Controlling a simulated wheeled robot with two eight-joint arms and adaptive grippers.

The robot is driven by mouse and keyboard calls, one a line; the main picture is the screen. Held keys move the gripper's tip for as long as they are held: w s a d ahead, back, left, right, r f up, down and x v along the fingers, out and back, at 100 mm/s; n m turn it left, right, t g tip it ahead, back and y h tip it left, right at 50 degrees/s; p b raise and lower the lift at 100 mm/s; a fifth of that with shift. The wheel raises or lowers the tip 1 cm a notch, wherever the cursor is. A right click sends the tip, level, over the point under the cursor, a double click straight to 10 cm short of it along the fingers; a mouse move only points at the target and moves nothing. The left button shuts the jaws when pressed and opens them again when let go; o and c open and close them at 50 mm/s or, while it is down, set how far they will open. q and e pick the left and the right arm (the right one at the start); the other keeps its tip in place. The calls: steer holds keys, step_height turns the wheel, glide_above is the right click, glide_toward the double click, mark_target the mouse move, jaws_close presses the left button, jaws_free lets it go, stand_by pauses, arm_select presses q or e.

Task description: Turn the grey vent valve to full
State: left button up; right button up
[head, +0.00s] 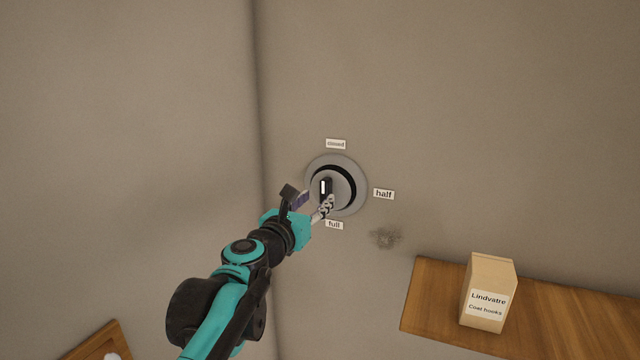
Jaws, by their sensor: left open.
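I cannot tell for sure which label the knob points at. My left gripper (317,201) is open at the lower left of the dial, its fingers close to the knob and covering part of the dial. I cannot tell whether they touch it. My right gripper is not in view.
A wooden shelf (420,315) at the lower right carries a cardboard box (492,270) labelled "Lindvatre Coat hooks". A dark smudge (385,238) marks the wall below the valve. A wooden edge (95,342) shows at the lower left. A wall corner runs left of the valve.

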mark_target(323, 193)
arm_select(q)
steer(key=shift+w+d+r, duration=0.3)
steer(key=shift+w+d, duration=0.4)
steer(key=shift+d, duration=0.2)
steer(key=w, duration=0.2)
steer(key=w+f+p, duration=0.1)
steer(key=w, duration=0.1)
steer(key=shift+w+a+f, duration=0.1)
steer(key=shift+w+a, duration=0.1)
steer(key=shift+w, duration=0.2)
steer(key=shift+s+d+r, duration=0.2)
steer(key=shift+s+d, duration=0.05)
steer(key=shift+s, duration=0.2)
steer(key=shift+s+d+r, duration=0.15)
steer(key=shift+s+d, duration=0.05)
steer(key=shift+s, duration=0.2)
steer(key=shift+w+a+f, duration=0.15)
steer(key=shift+w+a, duration=0.05)
steer(key=shift+w, duration=0.15)
jaws_close()
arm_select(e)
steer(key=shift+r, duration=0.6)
